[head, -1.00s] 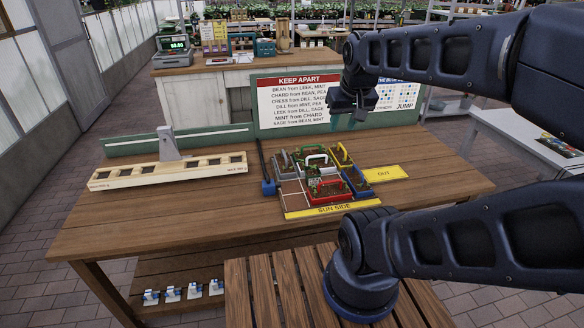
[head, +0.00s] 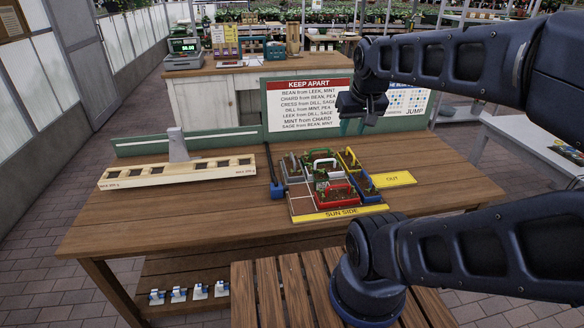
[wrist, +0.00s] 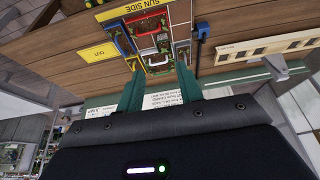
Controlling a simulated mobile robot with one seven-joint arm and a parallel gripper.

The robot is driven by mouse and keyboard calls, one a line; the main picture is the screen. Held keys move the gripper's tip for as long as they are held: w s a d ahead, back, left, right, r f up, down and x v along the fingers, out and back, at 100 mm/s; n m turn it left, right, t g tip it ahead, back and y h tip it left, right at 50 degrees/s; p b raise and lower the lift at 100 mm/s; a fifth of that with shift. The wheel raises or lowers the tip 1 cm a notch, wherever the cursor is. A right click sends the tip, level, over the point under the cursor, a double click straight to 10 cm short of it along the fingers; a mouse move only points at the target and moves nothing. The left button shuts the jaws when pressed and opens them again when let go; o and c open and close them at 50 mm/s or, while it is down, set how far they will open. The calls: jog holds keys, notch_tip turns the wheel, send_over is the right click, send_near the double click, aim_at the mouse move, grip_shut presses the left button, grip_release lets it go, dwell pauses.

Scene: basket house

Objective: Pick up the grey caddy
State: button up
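The grey caddy (head: 292,166) stands at the back left of a group of planted caddies on the bench. It has a grey upright handle and dark soil. In the wrist view a greyish caddy (wrist: 182,54) shows near the right fingertip, partly hard to make out. My gripper (head: 357,125) hangs above and behind the group, to the right of the grey caddy, and holds nothing. In the wrist view its two teal fingers stand wide apart (wrist: 160,80).
A sign board (head: 300,105) rises behind. The bench front left is clear.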

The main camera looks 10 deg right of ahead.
jog(key=shift+c, duration=0.8)
